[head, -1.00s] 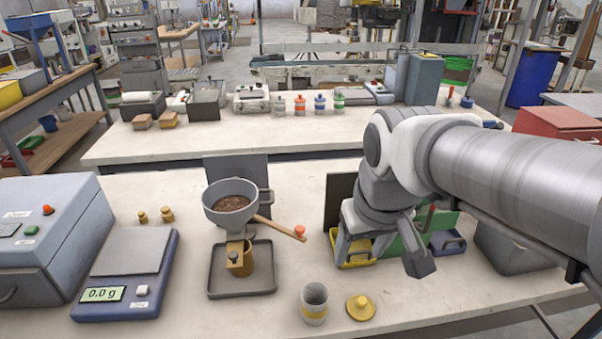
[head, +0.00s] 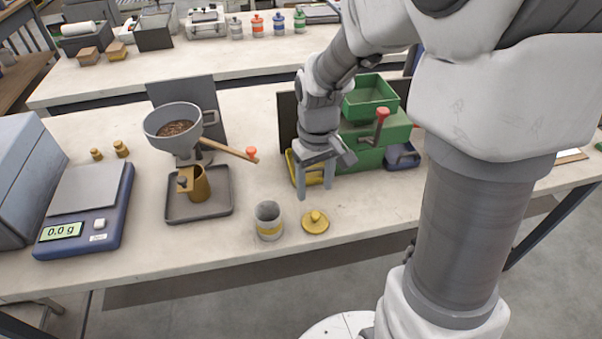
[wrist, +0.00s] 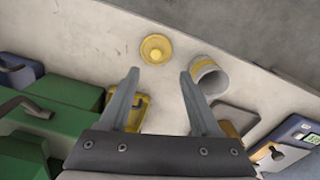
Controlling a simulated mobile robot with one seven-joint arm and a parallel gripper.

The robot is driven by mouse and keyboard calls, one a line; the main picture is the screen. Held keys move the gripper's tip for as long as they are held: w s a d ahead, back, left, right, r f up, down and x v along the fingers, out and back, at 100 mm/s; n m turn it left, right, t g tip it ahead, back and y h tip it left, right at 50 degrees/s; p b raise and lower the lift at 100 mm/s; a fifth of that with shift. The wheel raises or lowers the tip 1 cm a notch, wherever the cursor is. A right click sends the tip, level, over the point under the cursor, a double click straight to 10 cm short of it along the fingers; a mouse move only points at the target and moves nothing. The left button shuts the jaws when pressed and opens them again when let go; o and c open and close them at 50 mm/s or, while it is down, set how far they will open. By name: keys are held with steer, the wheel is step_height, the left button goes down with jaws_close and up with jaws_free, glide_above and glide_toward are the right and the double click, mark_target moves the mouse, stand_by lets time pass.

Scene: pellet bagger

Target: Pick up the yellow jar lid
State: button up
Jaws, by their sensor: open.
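The yellow jar lid (head: 315,222) lies flat on the pale bench near its front edge, knob up. It also shows in the wrist view (wrist: 156,49), beyond my fingertips. The open jar (head: 269,220), grey with a yellow band, stands upright just left of the lid in the head view and right of it in the wrist view (wrist: 208,77). My gripper (head: 315,192) is open and empty. It points down above the bench, behind the lid in the head view, and does not touch it.
A green machine with a red-knobbed lever (head: 378,128) and a yellow tray (head: 293,168) stand close behind my gripper. A hopper (head: 175,124) over a dark tray (head: 221,209) and a scale (head: 70,233) are to the left. The bench right of the lid is clear.

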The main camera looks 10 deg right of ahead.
glide_above(316, 215)
steer(key=f, duration=0.5)
steer(key=shift+s+a+f+b, duration=0.1)
steer(key=shift+s+a+b, duration=0.05)
steer(key=shift+a+b, duration=0.2)
steer(key=shift+w+d+f+b, duration=0.1)
steer(key=shift+d+f+b, duration=0.1)
steer(key=shift+f, duration=1.15)
steer(key=shift+w+d+f+b, duration=0.1)
steer(key=shift+d+f, duration=0.05)
steer(key=shift+f, duration=1.2)
jaws_close()
